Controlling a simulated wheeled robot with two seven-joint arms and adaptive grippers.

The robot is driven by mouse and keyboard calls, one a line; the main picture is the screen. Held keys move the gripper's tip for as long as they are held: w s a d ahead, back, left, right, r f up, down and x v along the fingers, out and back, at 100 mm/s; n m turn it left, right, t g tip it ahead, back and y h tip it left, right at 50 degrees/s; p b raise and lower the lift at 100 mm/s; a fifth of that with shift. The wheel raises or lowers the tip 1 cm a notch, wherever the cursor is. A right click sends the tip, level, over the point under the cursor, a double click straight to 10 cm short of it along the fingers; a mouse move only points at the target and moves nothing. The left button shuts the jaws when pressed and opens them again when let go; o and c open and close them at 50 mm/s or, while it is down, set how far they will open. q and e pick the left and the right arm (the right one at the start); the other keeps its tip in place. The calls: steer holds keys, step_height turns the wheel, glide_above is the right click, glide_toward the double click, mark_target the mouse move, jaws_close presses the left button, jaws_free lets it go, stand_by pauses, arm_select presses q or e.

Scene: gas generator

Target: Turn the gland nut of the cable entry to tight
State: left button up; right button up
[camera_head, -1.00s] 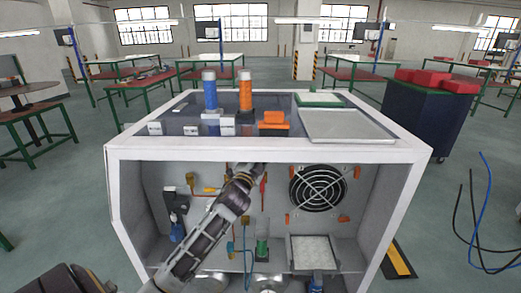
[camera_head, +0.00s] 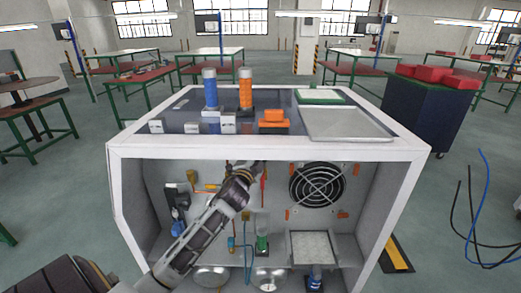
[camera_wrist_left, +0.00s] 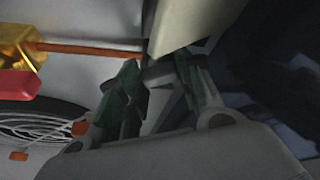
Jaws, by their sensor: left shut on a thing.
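My left arm reaches from the lower left into the open front of the white cabinet (camera_head: 285,152) in the head view. The left gripper (camera_head: 255,169) is just under the cabinet's top edge, near the back wall. In the left wrist view its two dark green fingers (camera_wrist_left: 158,95) close around a small dark grey part, which I take to be the gland nut (camera_wrist_left: 158,72). A pale beige block (camera_wrist_left: 185,22) stands right above the fingers and hides part of this spot. The cable entry is not clearly seen. My right gripper is not in view.
A black round fan grille (camera_head: 317,186) is on the back wall, right of the gripper. Orange-red pipe (camera_wrist_left: 90,47) and a brass fitting (camera_wrist_left: 22,42) lie close to the fingers.

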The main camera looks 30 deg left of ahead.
arm_select(q)
steer(key=o, duration=1)
steer(key=shift+d, duration=0.1)
steer(key=shift+v, duration=6)
